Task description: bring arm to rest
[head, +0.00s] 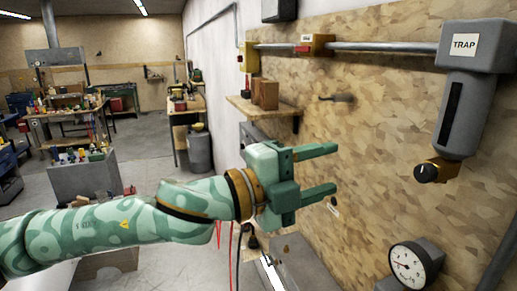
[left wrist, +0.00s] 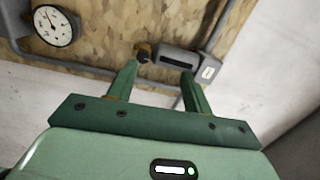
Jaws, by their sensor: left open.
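My left arm (head: 120,222) comes in from the left in the head view, green patterned, stretched toward the chipboard wall. My left gripper (head: 335,170) is open, with its two fingers apart and nothing between them. In the left wrist view its fingers (left wrist: 160,82) also stand apart and empty, with the chipboard panel beyond. I cannot tell how close the fingertips are to the wall. My right gripper is in neither view.
A shelf (head: 262,110) holds wooden blocks. Workbenches stand at the back left; floor between is partly clear.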

